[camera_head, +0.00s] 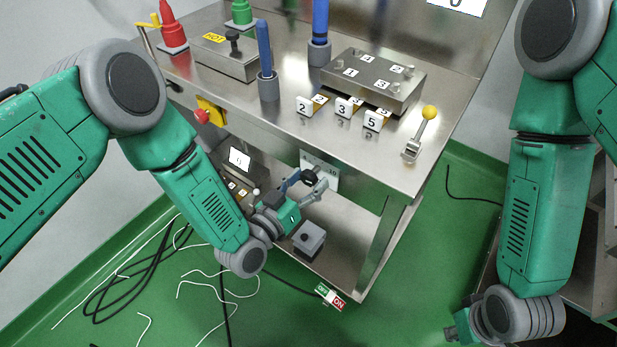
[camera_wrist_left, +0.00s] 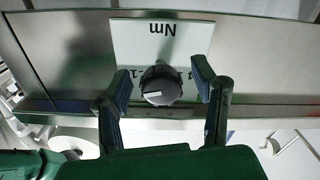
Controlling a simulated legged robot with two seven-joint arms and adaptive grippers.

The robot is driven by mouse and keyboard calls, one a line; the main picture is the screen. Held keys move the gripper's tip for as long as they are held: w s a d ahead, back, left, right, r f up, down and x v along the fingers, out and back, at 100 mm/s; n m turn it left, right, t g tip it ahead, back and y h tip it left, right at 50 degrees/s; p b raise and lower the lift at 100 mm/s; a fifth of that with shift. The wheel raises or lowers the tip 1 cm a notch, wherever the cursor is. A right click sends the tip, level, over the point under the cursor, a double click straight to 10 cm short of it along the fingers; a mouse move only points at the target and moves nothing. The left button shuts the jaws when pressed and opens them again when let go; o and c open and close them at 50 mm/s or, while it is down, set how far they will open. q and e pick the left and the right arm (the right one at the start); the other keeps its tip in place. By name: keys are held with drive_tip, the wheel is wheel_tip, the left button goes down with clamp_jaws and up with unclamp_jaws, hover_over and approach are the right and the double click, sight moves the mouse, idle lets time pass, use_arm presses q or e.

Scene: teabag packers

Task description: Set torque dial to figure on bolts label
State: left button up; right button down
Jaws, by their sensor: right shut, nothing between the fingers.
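The torque dial is a round black knob (camera_wrist_left: 161,85) with a white pointer line, on a white panel (camera_wrist_left: 185,38) marked "Nm", upside down in the wrist view. The pointer lies nearly level, towards the left there. The figures around it are partly covered. In the head view the dial (camera_head: 309,177) is on the bench's front, under the top. My left gripper (camera_wrist_left: 161,80) is open, one finger on each side of the knob, with a visible gap on both sides. My right gripper (camera_head: 458,332) is shut, low at the right, away from the bench.
The steel bench top (camera_head: 300,135) carries a bolt plate (camera_head: 375,82) with numbered labels, several number tags (camera_head: 341,107), a yellow-knobbed lever (camera_head: 423,125) and coloured tools. A white sign (camera_head: 239,158) and a grey box (camera_head: 309,239) are below. Cables lie on the green floor.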

use_arm(q)
drive_tip(key=shift+r, duration=0.2)
drive_tip(key=v, duration=1.2)
drive_tip(key=shift+f, duration=0.2)
drive_tip(key=shift+w, duration=0.1)
drive_tip(key=s+a+f+n+g+y, duration=0.1)
drive_tip(key=s+a+f+g+y, duration=0.55)
drive_tip(key=a+f, duration=0.3)
drive_tip(key=s+a+n+g+y, duration=0.2)
drive_tip(key=s+a+g+y, duration=0.2)
drive_tip(key=s+a+g, duration=0.3)
drive_tip(key=s+a, duration=0.4)
drive_tip(key=s, duration=0.2)
drive_tip(key=shift+s+a+n, duration=0.3)
drive_tip(key=shift+s+n, duration=0.05)
drive_tip(key=shift+n, duration=0.05)
